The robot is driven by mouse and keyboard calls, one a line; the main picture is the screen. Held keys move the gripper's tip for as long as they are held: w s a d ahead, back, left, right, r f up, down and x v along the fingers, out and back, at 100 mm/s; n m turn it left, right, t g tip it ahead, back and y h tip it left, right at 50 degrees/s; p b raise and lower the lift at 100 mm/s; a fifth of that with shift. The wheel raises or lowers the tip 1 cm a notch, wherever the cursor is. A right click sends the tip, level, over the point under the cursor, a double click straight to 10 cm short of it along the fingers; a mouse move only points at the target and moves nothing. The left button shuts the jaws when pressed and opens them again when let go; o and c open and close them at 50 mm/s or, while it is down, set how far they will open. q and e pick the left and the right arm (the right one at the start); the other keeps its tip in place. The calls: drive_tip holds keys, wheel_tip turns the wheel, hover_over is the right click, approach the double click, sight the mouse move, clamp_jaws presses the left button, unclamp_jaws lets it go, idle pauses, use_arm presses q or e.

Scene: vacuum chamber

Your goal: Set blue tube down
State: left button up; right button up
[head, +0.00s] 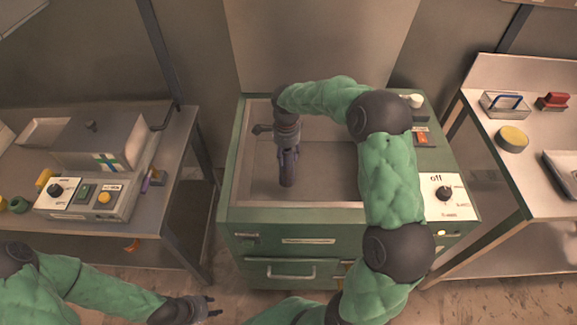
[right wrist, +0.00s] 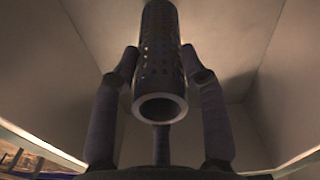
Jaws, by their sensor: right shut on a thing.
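The blue tube (right wrist: 160,55) looks dark, perforated and hollow in the right wrist view, with its open end toward the camera, between the fingers of my right gripper (right wrist: 160,70). In the head view the tube (head: 287,178) hangs roughly upright below my right gripper (head: 288,158), inside the green-rimmed chamber (head: 300,214). My right gripper is shut on it. I cannot tell whether the tube's lower end touches the chamber floor. My left gripper (head: 214,306) is empty, with its fingers apart, low in front of the chamber.
A control panel with a knob (head: 444,193) sits on the chamber's right side. The left table (head: 160,210) holds a grey box device (head: 100,145) with buttons. The right table (head: 540,195) holds a blue-handled tray (head: 505,104), a red-handled block (head: 553,101) and a round yellow-topped tin (head: 512,138).

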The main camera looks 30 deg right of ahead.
wheel_tip(320, 180, down, 5)
drive_tip(key=shift+r+b, duration=0.15)
drive_tip(key=shift+b, duration=0.7)
drive_tip(key=shift+r, duration=0.1)
drive_tip(key=o, duration=1.3)
drive_tip(key=shift+c, duration=0.2)
wheel_tip(320, 180, up, 12)
drive_tip(key=p, duration=0.4)
